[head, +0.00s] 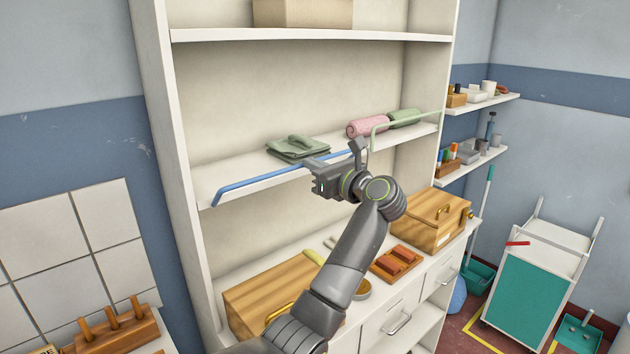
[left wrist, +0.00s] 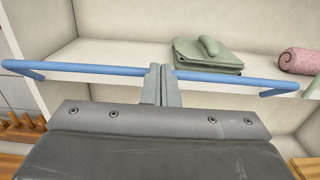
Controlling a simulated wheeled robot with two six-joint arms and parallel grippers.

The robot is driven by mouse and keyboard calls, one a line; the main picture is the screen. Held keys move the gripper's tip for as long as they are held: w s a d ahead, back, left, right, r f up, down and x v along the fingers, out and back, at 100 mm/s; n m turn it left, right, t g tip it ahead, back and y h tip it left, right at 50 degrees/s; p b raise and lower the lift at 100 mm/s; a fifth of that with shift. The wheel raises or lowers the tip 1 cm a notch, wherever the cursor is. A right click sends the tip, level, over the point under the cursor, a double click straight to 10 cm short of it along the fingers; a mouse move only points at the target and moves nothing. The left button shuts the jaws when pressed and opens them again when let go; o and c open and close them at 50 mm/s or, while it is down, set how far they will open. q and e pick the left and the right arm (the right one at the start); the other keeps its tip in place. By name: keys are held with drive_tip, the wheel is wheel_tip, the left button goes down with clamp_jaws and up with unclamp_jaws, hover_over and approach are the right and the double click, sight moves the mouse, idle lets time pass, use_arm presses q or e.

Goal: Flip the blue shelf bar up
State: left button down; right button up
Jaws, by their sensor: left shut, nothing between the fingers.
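The blue shelf bar (head: 262,180) runs along the front edge of the middle shelf (head: 240,170), on its left half. In the left wrist view the bar (left wrist: 90,68) crosses the picture level, with bent ends at both sides. My left gripper (head: 358,148) is at the bar's right part in the head view. In the left wrist view its fingers (left wrist: 160,72) are together and overlap the middle of the bar, hiding a short piece. I cannot tell whether they touch it. My right gripper is not in view.
A folded green cloth (head: 298,147) lies on the shelf behind the bar. A rolled pink towel (head: 367,126) and a green one (head: 404,117) lie to its right, behind a pale green bar (head: 408,120). Wooden boxes (head: 262,295) stand on the counter below. An upper shelf (head: 300,35) is overhead.

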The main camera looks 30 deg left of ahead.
use_arm(q)
drive_tip(key=shift+g+h, duration=0.4)
drive_tip(key=a+r, duration=0.1)
drive_tip(key=w+a+r, duration=0.1)
drive_tip(key=a+r, duration=0.1)
drive_tip(key=shift+w, duration=0.3)
drive_tip(key=shift+w+a+h, duration=0.1)
drive_tip(key=shift+a+h, duration=0.2)
drive_tip(key=shift+w+a+r, duration=0.2)
drive_tip(key=shift+a, duration=0.3)
drive_tip(key=shift+w+a+r, duration=0.15)
drive_tip(key=shift+w+a, duration=0.05)
drive_tip(key=shift+a, duration=0.25)
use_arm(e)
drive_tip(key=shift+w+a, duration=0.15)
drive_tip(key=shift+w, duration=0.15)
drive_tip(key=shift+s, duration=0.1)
use_arm(q)
drive_tip(key=shift+d, duration=0.1)
drive_tip(key=s+d+r+b, duration=0.3)
drive_tip(key=d+r, duration=0.5)
drive_tip(key=r, duration=0.1)
drive_tip(key=shift+s+d+r+b, duration=0.15)
drive_tip(key=shift+s+d+b, duration=0.15)
drive_tip(key=shift+b, duration=0.05)
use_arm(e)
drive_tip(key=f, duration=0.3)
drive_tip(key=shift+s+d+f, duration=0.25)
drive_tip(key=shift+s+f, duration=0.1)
